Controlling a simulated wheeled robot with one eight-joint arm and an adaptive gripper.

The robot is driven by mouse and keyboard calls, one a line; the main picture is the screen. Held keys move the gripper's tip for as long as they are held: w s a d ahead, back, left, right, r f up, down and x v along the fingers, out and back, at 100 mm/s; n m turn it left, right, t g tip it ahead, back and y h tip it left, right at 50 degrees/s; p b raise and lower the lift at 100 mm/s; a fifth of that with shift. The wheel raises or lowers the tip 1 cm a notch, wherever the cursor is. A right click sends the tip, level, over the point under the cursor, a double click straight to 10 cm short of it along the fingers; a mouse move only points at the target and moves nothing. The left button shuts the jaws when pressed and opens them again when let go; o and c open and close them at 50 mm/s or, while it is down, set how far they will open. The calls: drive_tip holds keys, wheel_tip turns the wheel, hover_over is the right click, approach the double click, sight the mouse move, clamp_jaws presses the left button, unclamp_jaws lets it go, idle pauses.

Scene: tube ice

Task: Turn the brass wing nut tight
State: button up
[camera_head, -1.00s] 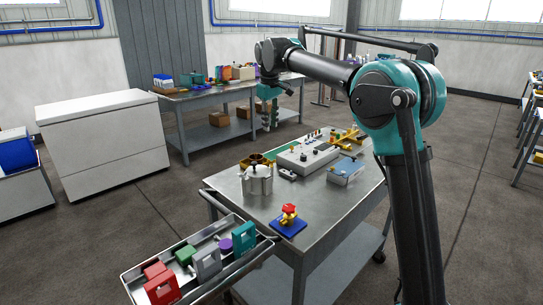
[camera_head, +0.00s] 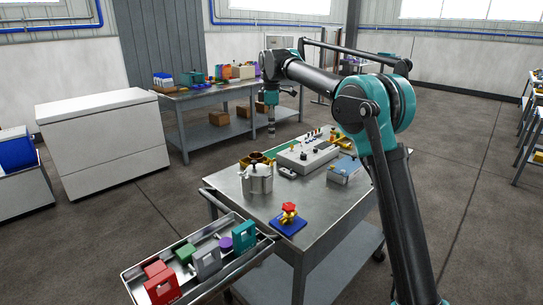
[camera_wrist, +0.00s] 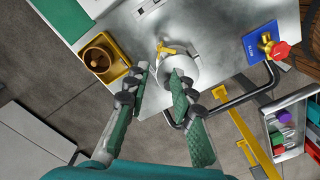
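In the head view the vessel (camera_head: 257,181) stands on the near left part of the steel table, and I cannot make out the nut clearly there. My gripper (camera_wrist: 160,72) is open and empty, its two green-padded fingers apart. The right finger covers part of the vessel in the wrist view; the nut lies beyond the fingertips. In the head view my gripper (camera_head: 271,131) hangs above the table, apart from the vessel.
A red-handled valve on a blue plate (camera_head: 289,219) is at the near edge. A grey control box (camera_head: 307,156) is behind. A tray of coloured blocks (camera_head: 198,257) adjoins the table.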

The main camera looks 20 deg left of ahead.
sight(271, 163)
wheel_tip(271, 163, down, 11)
drive_tip(key=shift+r, duration=0.1)
idle(0.4)
clamp_jaws()
